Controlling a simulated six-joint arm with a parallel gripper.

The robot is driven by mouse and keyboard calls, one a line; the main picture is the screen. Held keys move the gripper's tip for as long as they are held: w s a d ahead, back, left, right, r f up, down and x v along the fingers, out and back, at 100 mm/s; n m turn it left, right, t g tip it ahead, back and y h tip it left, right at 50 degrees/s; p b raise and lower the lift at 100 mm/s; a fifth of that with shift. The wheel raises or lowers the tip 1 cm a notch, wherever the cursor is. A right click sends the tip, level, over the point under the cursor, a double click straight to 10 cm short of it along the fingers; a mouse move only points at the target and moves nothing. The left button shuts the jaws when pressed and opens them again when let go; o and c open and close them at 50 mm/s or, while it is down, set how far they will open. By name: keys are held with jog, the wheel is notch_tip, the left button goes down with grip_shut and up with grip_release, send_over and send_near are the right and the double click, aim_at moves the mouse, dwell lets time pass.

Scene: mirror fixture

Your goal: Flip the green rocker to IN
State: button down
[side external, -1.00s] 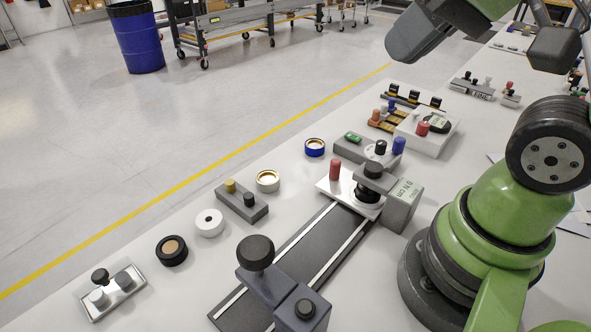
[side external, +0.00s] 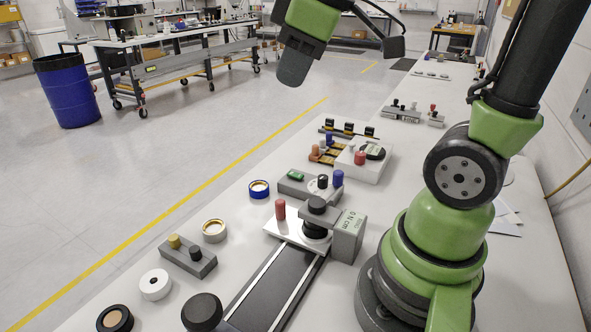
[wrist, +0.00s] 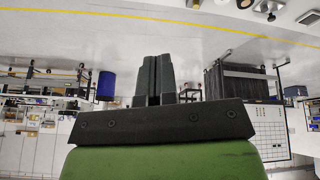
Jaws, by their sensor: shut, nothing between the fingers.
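The green rocker (side external: 296,175) sits on top of a low grey block (side external: 293,187) on the white bench, in the side external view. Any marking on it is too small to read, and I cannot tell which way it is tipped. A black knob and a blue knob stand to its right. My gripper (side external: 292,68) is high above and beyond the rocker, well apart from it, over the floor side. In the wrist view my gripper (wrist: 154,78) shows its dark fingers side by side, shut and empty. I cannot make out the rocker there.
A red post (side external: 280,209) and a device with a dark knob and display (side external: 347,236) stand nearer on the bench. A white box (side external: 363,167) with a red knob is behind the rocker. The air around my gripper is clear.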

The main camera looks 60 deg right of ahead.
jog(key=w+d+f+n+g, duration=0.3)
jog(key=w+d+f+n, duration=0.3)
jog(key=d, duration=0.3)
jog(key=n+g, duration=0.2)
jog(key=n, duration=0.6)
send_over(299, 176)
notch_tip(299, 176, down, 7)
jog(key=shift+f, duration=0.2)
jog(key=shift+f, duration=0.1)
notch_tip(299, 176, down, 14)
jog(key=shift+r, duration=0.1)
